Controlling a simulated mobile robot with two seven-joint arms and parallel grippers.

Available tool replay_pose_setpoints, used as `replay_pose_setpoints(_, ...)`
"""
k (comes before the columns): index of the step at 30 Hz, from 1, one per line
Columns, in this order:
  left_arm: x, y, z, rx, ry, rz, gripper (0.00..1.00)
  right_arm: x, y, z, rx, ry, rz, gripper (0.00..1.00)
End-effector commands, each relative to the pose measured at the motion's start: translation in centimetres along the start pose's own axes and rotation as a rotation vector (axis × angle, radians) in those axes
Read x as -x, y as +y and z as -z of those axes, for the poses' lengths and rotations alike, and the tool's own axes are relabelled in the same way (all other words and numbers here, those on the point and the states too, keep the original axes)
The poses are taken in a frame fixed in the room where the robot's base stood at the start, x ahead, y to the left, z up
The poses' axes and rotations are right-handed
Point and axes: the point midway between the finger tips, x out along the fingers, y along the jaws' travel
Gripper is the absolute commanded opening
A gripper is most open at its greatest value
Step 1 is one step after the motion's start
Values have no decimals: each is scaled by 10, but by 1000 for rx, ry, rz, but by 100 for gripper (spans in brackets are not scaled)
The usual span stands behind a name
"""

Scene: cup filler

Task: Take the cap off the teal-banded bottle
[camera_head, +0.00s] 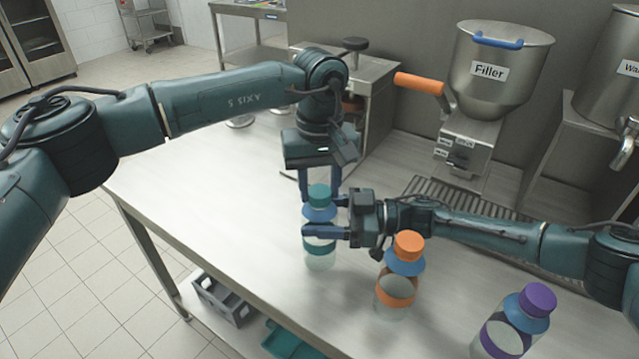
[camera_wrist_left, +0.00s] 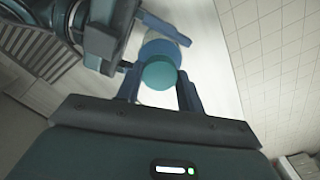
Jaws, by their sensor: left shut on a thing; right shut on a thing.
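The teal-banded bottle (camera_head: 319,259) stands upright on the steel table, with a blue collar and a teal cap (camera_head: 319,193) on top. My left gripper (camera_head: 320,197) points down from above and is shut on the teal cap. The cap shows between the left fingers in the left wrist view (camera_wrist_left: 160,75). My right gripper (camera_head: 325,230) comes in from the right and is shut on the bottle's body, just above the teal band. I cannot tell whether the cap has turned on the neck.
An orange-capped bottle (camera_head: 397,283) stands close to the right, under my right arm. A purple-capped bottle (camera_head: 513,325) stands at the front right. The filler (camera_head: 489,85) with an orange handle (camera_head: 419,83) stands behind. The table's left part (camera_head: 200,185) is clear.

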Motion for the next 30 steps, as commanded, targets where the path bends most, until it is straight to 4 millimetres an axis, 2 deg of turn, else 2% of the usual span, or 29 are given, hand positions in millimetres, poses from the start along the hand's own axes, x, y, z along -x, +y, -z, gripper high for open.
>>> replay_pose_setpoints(5,0,0,0,37,1,0,9,0,0,0,0,0,0,0)
replay_pose_setpoints(8,0,0,0,166,1,0,9,0,0,0,0,0,0,0)
replay_pose_setpoints(30,1,0,0,1834,1,-2,9,0,0,0,0,-1,-1,0)
